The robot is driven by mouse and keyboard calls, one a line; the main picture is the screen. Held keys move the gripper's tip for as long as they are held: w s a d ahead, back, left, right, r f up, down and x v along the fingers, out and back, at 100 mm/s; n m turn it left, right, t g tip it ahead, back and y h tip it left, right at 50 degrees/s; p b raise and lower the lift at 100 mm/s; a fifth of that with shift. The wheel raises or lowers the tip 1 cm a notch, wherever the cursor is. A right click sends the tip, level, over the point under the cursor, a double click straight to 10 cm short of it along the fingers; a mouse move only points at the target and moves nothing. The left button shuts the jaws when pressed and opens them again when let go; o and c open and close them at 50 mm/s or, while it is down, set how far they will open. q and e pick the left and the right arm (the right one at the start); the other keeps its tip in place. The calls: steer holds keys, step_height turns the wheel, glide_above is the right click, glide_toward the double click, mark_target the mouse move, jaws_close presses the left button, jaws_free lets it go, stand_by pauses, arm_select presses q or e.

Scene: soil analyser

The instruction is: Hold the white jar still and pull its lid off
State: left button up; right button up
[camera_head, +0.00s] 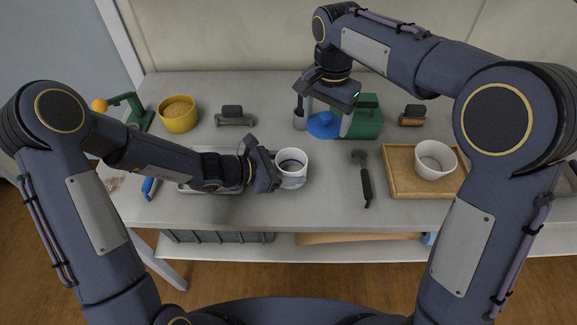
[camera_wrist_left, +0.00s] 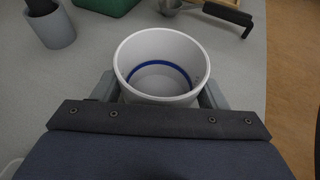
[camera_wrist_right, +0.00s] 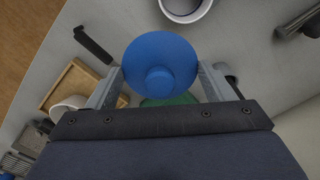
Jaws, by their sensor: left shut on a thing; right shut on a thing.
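The white jar (camera_head: 291,172) stands upright on the bench with its mouth uncovered. It fills the middle of the left wrist view (camera_wrist_left: 160,50), where a blue ring shows inside it. My left gripper (camera_head: 277,172) is shut on the jar's sides. The blue lid (camera_head: 323,126), a round disc with a knob, is off the jar, up and to the right of it in the head view. My right gripper (camera_head: 328,118) is shut on the lid's edges. The lid with its knob shows in the right wrist view (camera_wrist_right: 160,64), apart from the jar (camera_wrist_right: 184,8).
A green box (camera_head: 368,120) and a grey cup (camera_head: 299,119) stand near the lid. A dark-handled tool (camera_head: 363,180) lies right of the jar. A wooden tray (camera_head: 400,182) with a white bowl (camera_head: 436,158) is further right. A yellow pot (camera_head: 178,117) stands at left.

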arm_select(q)
steer(key=shift+a+f, duration=0.1)
steer(key=shift+f, duration=0.1)
steer(key=o, duration=1.2)
steer(key=shift+r, duration=0.15)
steer(key=shift+c, duration=0.2)
steer(key=v, duration=1.1)
steer(key=shift+s+a+r, duration=0.1)
steer(key=shift+a+r, duration=0.15)
steer(key=shift+a, duration=0.05)
